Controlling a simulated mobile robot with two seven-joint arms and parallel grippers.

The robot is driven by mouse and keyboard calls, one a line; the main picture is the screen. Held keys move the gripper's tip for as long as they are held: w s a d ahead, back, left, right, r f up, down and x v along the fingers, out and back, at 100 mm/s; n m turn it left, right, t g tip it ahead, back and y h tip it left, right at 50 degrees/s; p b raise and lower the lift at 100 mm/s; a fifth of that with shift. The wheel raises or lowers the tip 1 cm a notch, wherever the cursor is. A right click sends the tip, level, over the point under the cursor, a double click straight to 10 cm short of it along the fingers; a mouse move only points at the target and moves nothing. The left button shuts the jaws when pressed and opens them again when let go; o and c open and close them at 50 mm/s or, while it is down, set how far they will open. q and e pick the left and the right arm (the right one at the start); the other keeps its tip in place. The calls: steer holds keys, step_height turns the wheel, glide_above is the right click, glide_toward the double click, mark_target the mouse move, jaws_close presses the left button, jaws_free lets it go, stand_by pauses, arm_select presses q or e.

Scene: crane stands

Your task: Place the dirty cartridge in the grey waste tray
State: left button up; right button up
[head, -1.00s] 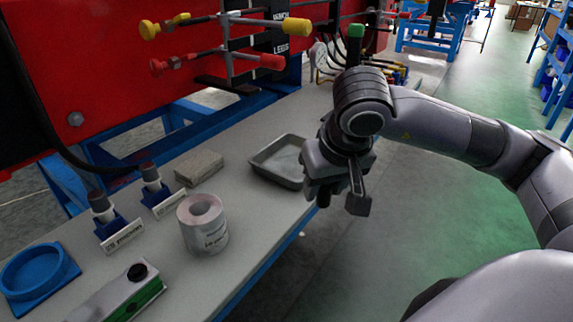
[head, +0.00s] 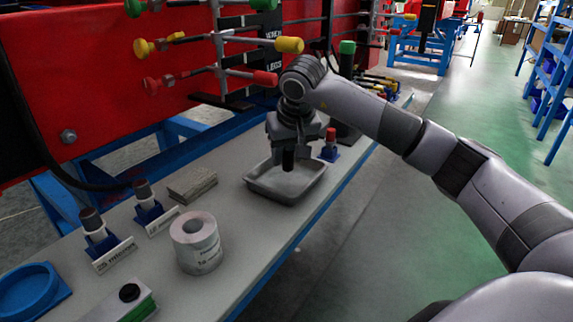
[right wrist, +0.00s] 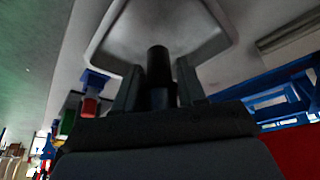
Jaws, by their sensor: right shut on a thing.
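My right gripper (head: 289,155) is above the grey waste tray (head: 258,190), pointing down. It is shut on a dark cylindrical cartridge (head: 288,161), whose lower end hangs over the tray. In the right wrist view the cartridge (right wrist: 159,75) is between the two fingers, with the tray (right wrist: 105,45) beyond it. I cannot tell from the head view whether the cartridge touches the tray floor. My left gripper is out of view.
Two cartridges in blue holders (head: 99,235) (head: 147,204) stand behind labels at left. A paper roll (head: 196,243), a grey block (head: 192,185) and a blue ring dish (head: 30,290) are on the bench. A red-capped item in a blue holder (head: 330,148) stands behind the tray. Valve levers (head: 262,78) project above.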

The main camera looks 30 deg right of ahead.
mark_target(286, 165)
steer(key=shift+w+d, duration=0.15)
steer(key=shift+w, duration=0.35)
step_height(286, 165, down, 4)
steer(key=shift+r+b, duration=0.15)
steer(key=shift+b, duration=0.45)
steer(key=shift+r, duration=0.1)
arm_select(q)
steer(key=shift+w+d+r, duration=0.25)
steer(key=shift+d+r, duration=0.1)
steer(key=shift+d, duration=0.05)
arm_select(e)
steer(key=o, duration=1.2)
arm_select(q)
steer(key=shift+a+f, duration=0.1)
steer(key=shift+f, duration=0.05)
